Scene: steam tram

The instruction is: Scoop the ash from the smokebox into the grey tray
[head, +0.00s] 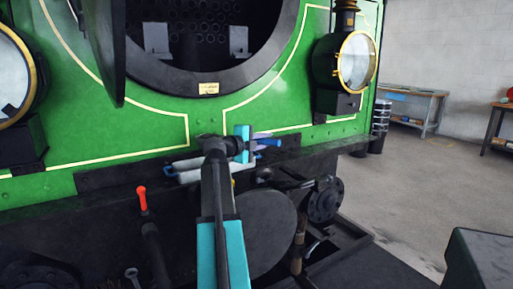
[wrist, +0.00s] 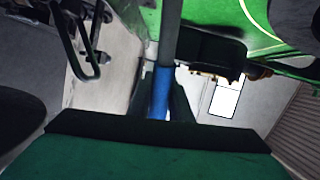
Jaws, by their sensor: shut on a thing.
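The round smokebox opening (head: 203,62) is in the upper middle of the head view, in the green front of the tram. Its dark rim and the tube holes at the back show; I cannot make out ash in it. My gripper (head: 255,145) is in front of the green plate, below and right of the opening. It is shut on a tool with a blue handle (head: 269,142). In the wrist view the blue handle (wrist: 160,92) and its grey shaft (wrist: 171,35) run up between the dark fingers. The tool's far end is hidden. I cannot identify the grey tray.
The open smokebox door (head: 103,45) hangs at the left of the opening. Round lamps stand at the left (head: 14,80) and right (head: 356,62). A red-topped lever (head: 142,200) rises below. A dark grey block (head: 487,265) is at the lower right.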

